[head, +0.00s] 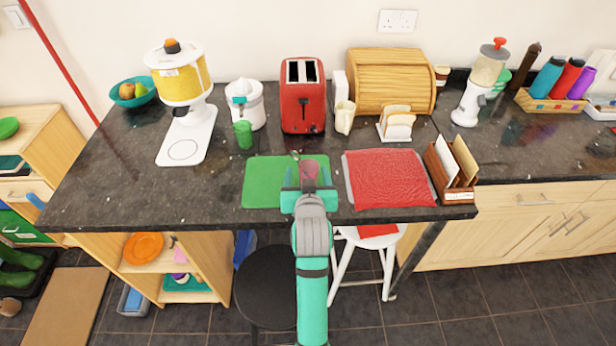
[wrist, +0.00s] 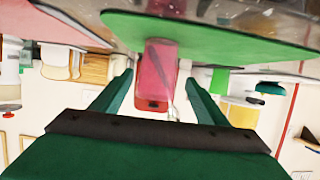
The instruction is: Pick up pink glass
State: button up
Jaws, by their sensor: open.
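The pink glass (head: 311,167) stands on the green mat (head: 262,182), near the mat's right edge. My gripper (head: 309,180) is open at the near side of the glass, low over the mat, and partly hides it in the head view. In the wrist view, which is upside down, the glass (wrist: 160,70) shows between the two spread fingers, at about their tips. The gripper (wrist: 159,80) has clear gaps on both sides of the glass. I cannot tell how far the glass reaches in between the fingers. A thin metallic thing (head: 296,155) shows beside the glass.
A red mat (head: 388,178) lies to the right, with a wooden letter rack (head: 452,168) beyond it. A red toaster (head: 303,98), a cream cup (head: 345,116) and a green cup (head: 243,134) stand behind. A white stool (head: 368,240) is under the counter edge.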

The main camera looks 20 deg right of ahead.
aim_at(308, 167)
jog(key=shift+d+x, duration=0.2)
jog(key=shift+x, duration=2.5)
jog(key=shift+r, duration=0.1)
jog(key=shift+c, duration=0.5)
jog(key=c, duration=1)
jog(key=shift+c, duration=0.4)
jog(key=shift+r, duration=0.2)
